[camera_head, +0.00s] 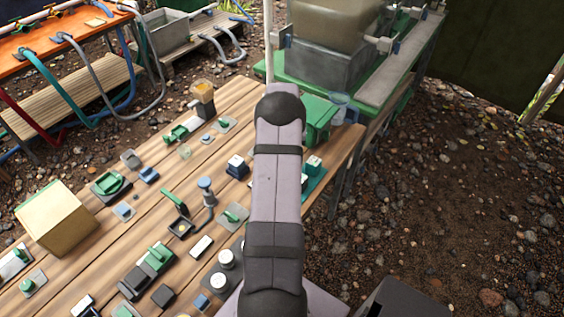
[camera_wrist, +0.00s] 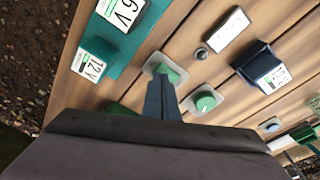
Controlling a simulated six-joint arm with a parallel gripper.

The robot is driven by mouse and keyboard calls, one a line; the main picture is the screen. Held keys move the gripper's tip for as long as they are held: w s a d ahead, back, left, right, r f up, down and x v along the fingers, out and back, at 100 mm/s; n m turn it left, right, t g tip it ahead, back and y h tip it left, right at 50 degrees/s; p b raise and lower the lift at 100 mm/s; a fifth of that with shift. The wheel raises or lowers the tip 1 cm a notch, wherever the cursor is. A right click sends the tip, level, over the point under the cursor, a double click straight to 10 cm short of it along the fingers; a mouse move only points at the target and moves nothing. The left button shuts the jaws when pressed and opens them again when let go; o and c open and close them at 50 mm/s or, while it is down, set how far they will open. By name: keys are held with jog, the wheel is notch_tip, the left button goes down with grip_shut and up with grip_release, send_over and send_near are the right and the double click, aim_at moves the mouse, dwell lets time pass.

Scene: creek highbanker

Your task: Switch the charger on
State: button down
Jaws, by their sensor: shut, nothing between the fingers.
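A teal unit (camera_wrist: 150,20) with white 6V and 12V labels lies at the upper left of the wrist view; it looks like the charger. Its teal edge shows right of my arm in the head view (camera_head: 316,177). A green switch (camera_wrist: 170,71) on a pale plate is beside it, and a round green knob (camera_wrist: 206,102) on another plate is to the right. My gripper (camera_wrist: 160,82) is shut and empty, its tips overlapping the near edge of the switch plate. I cannot tell whether they touch. The head view hides the gripper behind my arm.
A dark blue box (camera_wrist: 250,60) with a 12V label, a white-faced block (camera_wrist: 227,28) and a small grey knob (camera_wrist: 201,54) lie nearby. Many small parts crowd the wooden table (camera_head: 82,262). A tan box (camera_head: 55,220) stands at left, a green container (camera_head: 318,117) at the far right.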

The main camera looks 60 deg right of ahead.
jog(key=shift+f+b, duration=0.4)
jog(key=shift+f, duration=0.3)
dwell(0.5)
jog(key=shift+r, duration=0.1)
notch_tip(320, 180, up, 7)
jog(key=p, duration=0.4)
jog(key=shift+p, duration=0.4)
dwell(0.5)
jog(key=w+a+r+n, duration=0.2)
jog(key=a+r, duration=0.1)
jog(key=a, duration=0.5)
jog(key=w+a+r+n+y, duration=0.1)
jog(key=w+a+r+n, duration=0.15)
jog(key=a, duration=0.65)
jog(key=w+a+r+n, duration=0.1)
jog(key=w+a+r, duration=0.15)
jog(key=a, duration=0.55)
jog(key=s+a+r+n, duration=0.1)
jog(key=s+a+n, duration=0.2)
jog(key=s+a, duration=0.4)
jog(key=s+a+r+n+g, duration=0.1)
jog(key=s+a+n, duration=0.2)
jog(key=s+a, duration=0.5)
jog(key=a, duration=0.7)
jog(key=shift+a+r+y, duration=0.15)
jog(key=shift+r+y, duration=0.05)
jog(key=shift+y, duration=0.1)
jog(key=shift+s+n, duration=0.1)
jog(key=shift+n, duration=0.15)
